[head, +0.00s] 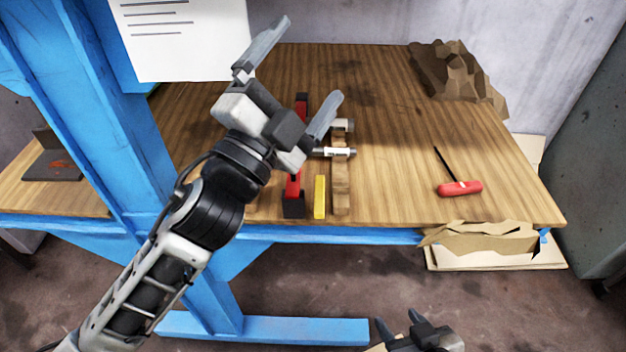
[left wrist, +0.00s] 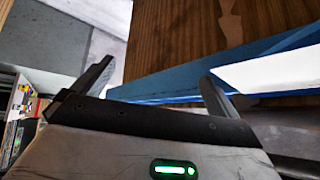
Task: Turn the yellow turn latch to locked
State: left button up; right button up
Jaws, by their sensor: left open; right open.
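A narrow yellow bar (head: 320,197) lies on the wooden workbench near its front edge. It is the only yellow piece I make out on the bench, and I cannot tell whether it is the turn latch or how it is set. My left gripper (head: 314,56) is open and empty, held above the bench, up and left of the bar; its forearm covers part of the bench. In the left wrist view its open fingers (left wrist: 157,70) show nothing between them. My right gripper (head: 397,318) is open at the bottom, below the bench front, partly cut off.
On the workbench (head: 400,180), a red and black tool (head: 293,188) lies left of the bar, partly hidden by my gripper. A wooden-handled tool (head: 341,190) lies right of it. A red-handled screwdriver (head: 460,188) and crumpled brown material (head: 455,75) lie further right. A blue post (head: 110,120) stands left.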

pick_arm(q)
jog(key=s+d+r+m+g+h, duration=0.25)
jog(key=d+m+g+h, duration=0.35)
jog(key=m, duration=0.4)
jog(key=s+d+r+m+g+h, duration=0.2)
jog(key=s+d+m+g+h, duration=0.25)
jog(key=m+g, duration=0.4)
jog(key=m+g+y, duration=0.5)
jog(key=m+y, duration=1.1)
jog(key=y, duration=0.2)
send_near(319, 193)
jog(key=f, duration=0.1)
jog(key=p+x, duration=0.1)
jog(key=x, duration=0.5)
jog(key=shift+d+f+p, duration=0.25)
jog(key=shift+f+p, duration=0.1)
jog(key=c, duration=1)
